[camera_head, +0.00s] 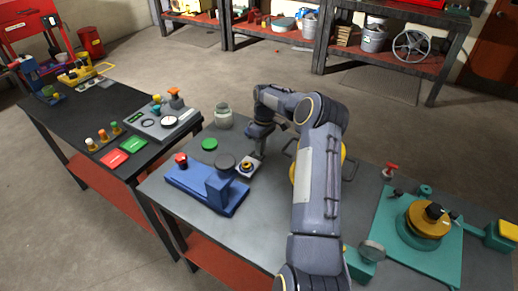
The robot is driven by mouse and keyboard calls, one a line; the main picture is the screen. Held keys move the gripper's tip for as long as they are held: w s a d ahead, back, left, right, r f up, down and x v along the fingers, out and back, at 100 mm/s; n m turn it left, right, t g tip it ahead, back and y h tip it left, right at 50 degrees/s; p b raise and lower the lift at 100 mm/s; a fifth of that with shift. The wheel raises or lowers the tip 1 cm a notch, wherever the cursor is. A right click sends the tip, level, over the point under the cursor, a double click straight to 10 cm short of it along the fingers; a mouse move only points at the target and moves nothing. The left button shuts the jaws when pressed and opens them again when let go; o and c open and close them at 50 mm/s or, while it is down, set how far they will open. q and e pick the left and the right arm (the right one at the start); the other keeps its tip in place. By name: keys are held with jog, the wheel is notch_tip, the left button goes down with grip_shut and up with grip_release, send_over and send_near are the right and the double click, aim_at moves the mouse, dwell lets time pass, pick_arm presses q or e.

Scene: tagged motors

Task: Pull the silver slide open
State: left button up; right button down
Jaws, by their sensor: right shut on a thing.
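My right arm reaches in from the bottom over the middle table. Its gripper (257,152) points down and is shut on a small part at the right side of a blue base. That part looks like the silver slide (244,172), a small pale piece with a dark, yellow-ringed top. The fingertips are small and partly hidden, so the exact grip is unclear. The blue base (190,181) lies on the table and carries a red knob (181,159), a dark round disc (224,161) and an upright blue block (217,191). My left gripper is not in view.
A glass jar (223,117) and a green disc (209,144) stand behind the blue base. A teal base with a yellow disc (428,222) is at the right. A red valve-like piece (390,170) stands near it. Another table (75,112) is at the left.

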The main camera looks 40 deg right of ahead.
jog(key=c, duration=1.5)
grip_release()
jog(key=shift+r, duration=0.1)
jog(key=r, duration=0.5)
jog(key=d+r+b, duration=0.1)
jog(key=r, duration=0.1)
jog(key=shift+w+d+r, duration=0.1)
jog(key=shift+w+r, duration=0.05)
jog(key=shift+r, duration=0.15)
